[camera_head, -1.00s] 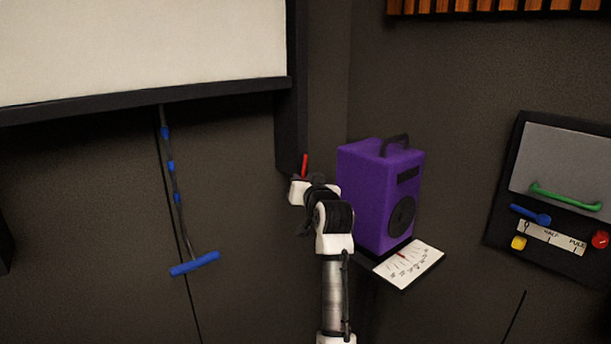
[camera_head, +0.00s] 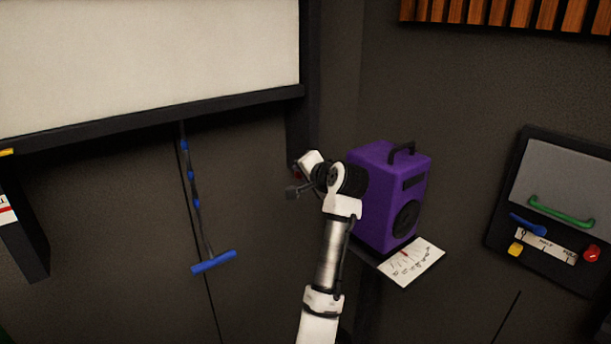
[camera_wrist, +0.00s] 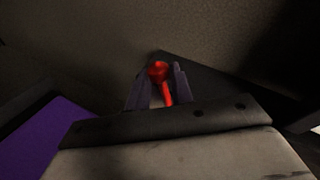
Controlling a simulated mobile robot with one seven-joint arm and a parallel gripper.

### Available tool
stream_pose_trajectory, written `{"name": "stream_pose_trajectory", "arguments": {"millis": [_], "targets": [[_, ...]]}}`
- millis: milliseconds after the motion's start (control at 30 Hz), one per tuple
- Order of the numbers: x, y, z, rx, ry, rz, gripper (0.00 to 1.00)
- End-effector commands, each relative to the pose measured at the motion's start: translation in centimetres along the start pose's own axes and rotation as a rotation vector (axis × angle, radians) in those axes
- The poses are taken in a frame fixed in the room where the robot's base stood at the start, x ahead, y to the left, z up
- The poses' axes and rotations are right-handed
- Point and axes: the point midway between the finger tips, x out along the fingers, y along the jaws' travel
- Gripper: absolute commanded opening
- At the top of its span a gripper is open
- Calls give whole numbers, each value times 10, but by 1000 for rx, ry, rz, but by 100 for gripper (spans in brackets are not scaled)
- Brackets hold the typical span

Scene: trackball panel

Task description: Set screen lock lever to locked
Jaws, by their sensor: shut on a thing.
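The red screen lock lever (camera_wrist: 158,70) sits between the two dark fingers of my gripper (camera_wrist: 160,82) in the wrist view. The fingers are shut on it, with its round red end near the fingertips and its shaft running down beside one finger. In the head view only a small red bit of the lever (camera_head: 296,170) shows, at the foot of the dark screen frame post, left of the purple speaker. My white wrist hides most of it there. The pale screen (camera_head: 150,60) hangs at upper left.
The purple speaker (camera_head: 385,205) stands close to the right of my wrist, on a shelf with a white dial card (camera_head: 412,262). A blue pull handle (camera_head: 214,262) hangs at left. A control panel (camera_head: 560,190) is at far right. The wall between handle and wrist is clear.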

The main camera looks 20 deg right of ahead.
Motion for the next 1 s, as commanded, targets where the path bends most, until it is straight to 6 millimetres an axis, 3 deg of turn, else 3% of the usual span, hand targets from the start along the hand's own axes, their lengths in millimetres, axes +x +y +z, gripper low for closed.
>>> {"name": "stream_pose_trajectory", "arguments": {"millis": [433,1000], "targets": [[-6,-14,-4,236,-107,9,0],[-7,-16,-6,281,-124,9,0]]}}
